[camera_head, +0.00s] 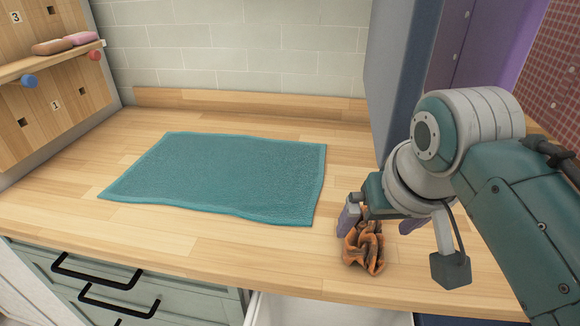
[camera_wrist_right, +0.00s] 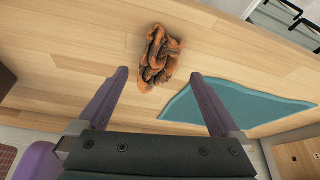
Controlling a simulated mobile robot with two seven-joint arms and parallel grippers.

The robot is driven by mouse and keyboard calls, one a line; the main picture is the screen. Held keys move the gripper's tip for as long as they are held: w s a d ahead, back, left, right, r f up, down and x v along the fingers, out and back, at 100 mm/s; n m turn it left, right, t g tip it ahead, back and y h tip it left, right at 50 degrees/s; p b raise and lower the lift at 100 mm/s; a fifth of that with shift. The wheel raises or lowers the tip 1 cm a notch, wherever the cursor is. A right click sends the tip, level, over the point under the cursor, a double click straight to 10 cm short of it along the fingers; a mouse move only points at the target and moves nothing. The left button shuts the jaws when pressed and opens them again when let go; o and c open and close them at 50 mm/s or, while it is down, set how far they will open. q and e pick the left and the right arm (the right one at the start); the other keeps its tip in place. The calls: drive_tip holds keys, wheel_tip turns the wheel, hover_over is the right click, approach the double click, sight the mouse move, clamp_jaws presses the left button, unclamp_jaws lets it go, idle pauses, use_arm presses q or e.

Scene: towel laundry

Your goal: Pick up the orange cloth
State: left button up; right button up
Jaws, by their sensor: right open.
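The orange cloth (camera_head: 364,249) lies crumpled on the wooden counter near its front edge, right of the teal towel. It also shows in the right wrist view (camera_wrist_right: 158,58), beyond and between the two purple fingertips. My right gripper (camera_head: 378,222) is above and just behind the cloth in the head view, its fingers spread to either side. In the wrist view the right gripper (camera_wrist_right: 160,74) is open with nothing between its fingers. Whether a finger touches the cloth cannot be told. My left gripper is not in view.
A teal towel (camera_head: 225,176) lies flat on the counter (camera_head: 130,230), left of the cloth. A tall grey-blue panel (camera_head: 388,70) stands behind my right arm. Drawers with black handles (camera_head: 120,300) are below at the left. A pegboard shelf (camera_head: 45,64) is at the far left.

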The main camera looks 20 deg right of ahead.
sight(367, 232)
drive_tip(key=shift+x, duration=1.2)
drive_tip(key=x, duration=0.2)
drive_tip(key=b+x, duration=0.1)
drive_tip(key=x, duration=0.1)
drive_tip(key=shift+w+d+b, duration=0.25)
drive_tip(key=shift+w+b, duration=0.05)
drive_tip(key=c, duration=1.2)
